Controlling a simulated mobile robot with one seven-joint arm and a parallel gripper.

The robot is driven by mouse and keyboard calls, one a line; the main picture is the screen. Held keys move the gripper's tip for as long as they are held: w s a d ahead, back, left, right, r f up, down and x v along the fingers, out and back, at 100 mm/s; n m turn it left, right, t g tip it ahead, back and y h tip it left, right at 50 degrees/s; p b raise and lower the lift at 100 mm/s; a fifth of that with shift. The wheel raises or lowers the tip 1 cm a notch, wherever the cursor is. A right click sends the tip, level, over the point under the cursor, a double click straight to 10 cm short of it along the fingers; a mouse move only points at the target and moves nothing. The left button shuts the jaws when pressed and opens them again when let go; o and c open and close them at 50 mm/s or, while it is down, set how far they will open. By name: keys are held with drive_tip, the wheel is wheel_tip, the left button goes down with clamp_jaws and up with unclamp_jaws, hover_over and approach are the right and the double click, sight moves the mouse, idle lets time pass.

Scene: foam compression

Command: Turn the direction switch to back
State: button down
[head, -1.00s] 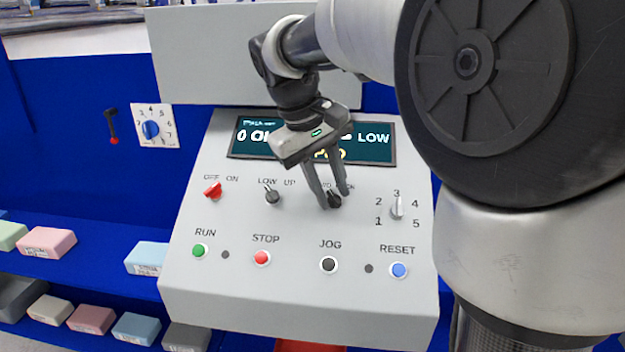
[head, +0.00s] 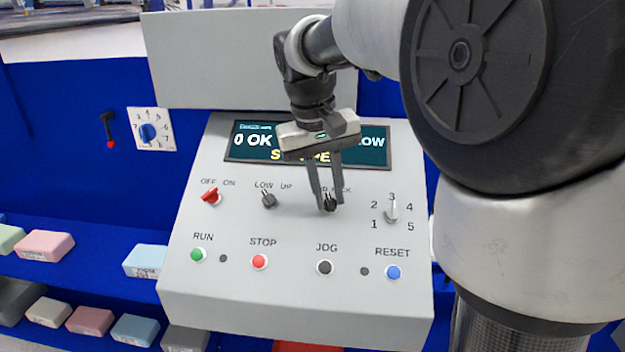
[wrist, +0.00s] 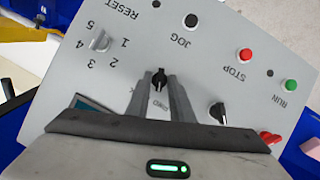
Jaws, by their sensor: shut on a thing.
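The direction switch (head: 330,203) is a small black knob on the sloped grey control panel, above the JOG button. Its label is partly hidden behind my fingers. My gripper (head: 329,206) reaches down over it, with a finger on each side, shut on the knob. In the wrist view the direction switch (wrist: 159,78) shows between the fingertips of my gripper (wrist: 160,80), with a pale pointer mark on it. Which label the knob points at is hard to tell.
The LOW/UP switch (head: 268,200) and red OFF/ON switch (head: 211,196) are to the left. A numbered selector (head: 392,211) is to the right. RUN (head: 198,255), STOP (head: 260,262), JOG (head: 325,267) and RESET (head: 393,272) buttons line the lower panel. Foam blocks (head: 45,246) lie at left.

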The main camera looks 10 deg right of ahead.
drive_tip(key=m, duration=0.1)
drive_tip(key=m+y, duration=0.1)
drive_tip(key=m, duration=0.1)
drive_tip(key=m+y, duration=0.1)
drive_tip(key=m, duration=0.1)
drive_tip(key=shift+d+r+p, duration=0.1)
drive_tip(key=shift+d+p, duration=0.2)
drive_tip(key=m+t+y, duration=0.1)
drive_tip(key=m, duration=0.1)
drive_tip(key=m+t+y, duration=0.1)
drive_tip(key=m, duration=0.2)
drive_tip(key=shift+s+d+m+y+b, duration=0.2)
drive_tip(key=shift+m+y+b, duration=0.1)
drive_tip(key=shift+b, duration=0.05)
drive_tip(key=c, duration=1.9)
unclamp_jaws()
drive_tip(key=p+v, duration=0.2)
drive_tip(key=v, duration=1.5)
drive_tip(key=shift+s+p, duration=0.25)
drive_tip(key=shift+p, duration=0.05)
